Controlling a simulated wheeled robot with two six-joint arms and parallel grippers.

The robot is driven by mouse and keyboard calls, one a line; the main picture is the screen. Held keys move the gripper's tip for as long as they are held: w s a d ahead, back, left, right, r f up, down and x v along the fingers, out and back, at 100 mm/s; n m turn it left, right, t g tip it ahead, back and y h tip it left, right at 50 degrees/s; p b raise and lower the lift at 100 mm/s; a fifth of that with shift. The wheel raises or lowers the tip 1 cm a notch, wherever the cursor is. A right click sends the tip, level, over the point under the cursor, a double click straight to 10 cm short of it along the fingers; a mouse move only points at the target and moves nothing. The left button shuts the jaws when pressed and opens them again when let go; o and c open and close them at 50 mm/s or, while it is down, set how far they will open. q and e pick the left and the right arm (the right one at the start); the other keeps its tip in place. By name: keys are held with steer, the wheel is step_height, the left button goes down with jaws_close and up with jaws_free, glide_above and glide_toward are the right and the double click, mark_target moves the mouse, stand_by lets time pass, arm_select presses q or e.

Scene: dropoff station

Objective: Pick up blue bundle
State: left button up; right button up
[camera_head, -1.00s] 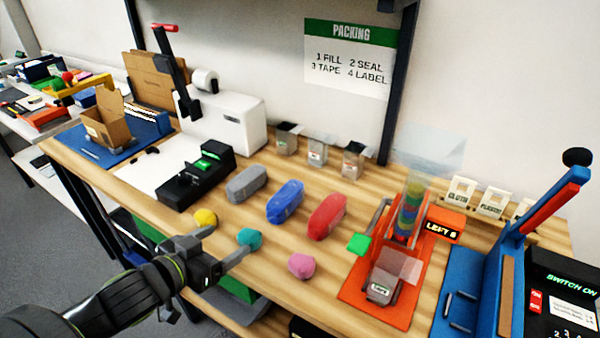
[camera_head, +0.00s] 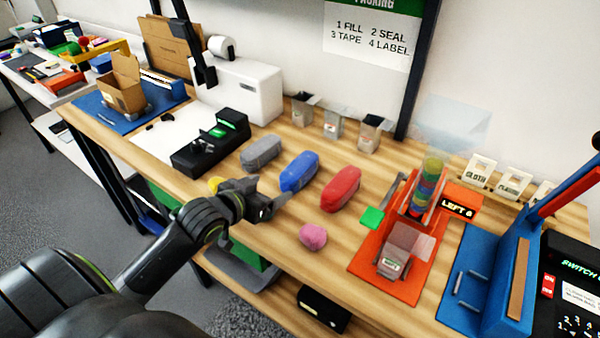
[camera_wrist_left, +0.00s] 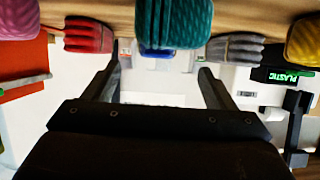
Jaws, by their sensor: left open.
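The blue bundle (camera_head: 299,171) lies on the wooden bench between the grey bundle (camera_head: 261,153) and the red bundle (camera_head: 341,188). My left gripper (camera_head: 268,193) is open and empty, in front of the blue bundle and apart from it. In the left wrist view the open fingers (camera_wrist_left: 160,62) point toward the blue bundle (camera_wrist_left: 160,52). A teal bundle (camera_wrist_left: 175,22) hides most of it there. The red bundle (camera_wrist_left: 88,35) and grey bundle (camera_wrist_left: 237,48) show to either side. My right gripper is not in view.
A pink piece (camera_head: 313,236) lies near the bench's front edge, and a yellow one (camera_head: 215,184) is partly behind my gripper. An orange fixture (camera_head: 390,262) stands to the right. Several metal bins (camera_head: 334,124) stand behind the bundles.

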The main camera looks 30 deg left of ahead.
mark_target(283, 183)
arm_select(q)
steer(key=shift+x, duration=2.9)
steer(key=shift+s+d+f, duration=0.1)
steer(key=shift+d+f, duration=0.05)
steer(key=shift+f, duration=0.05)
steer(key=c, duration=1.1)
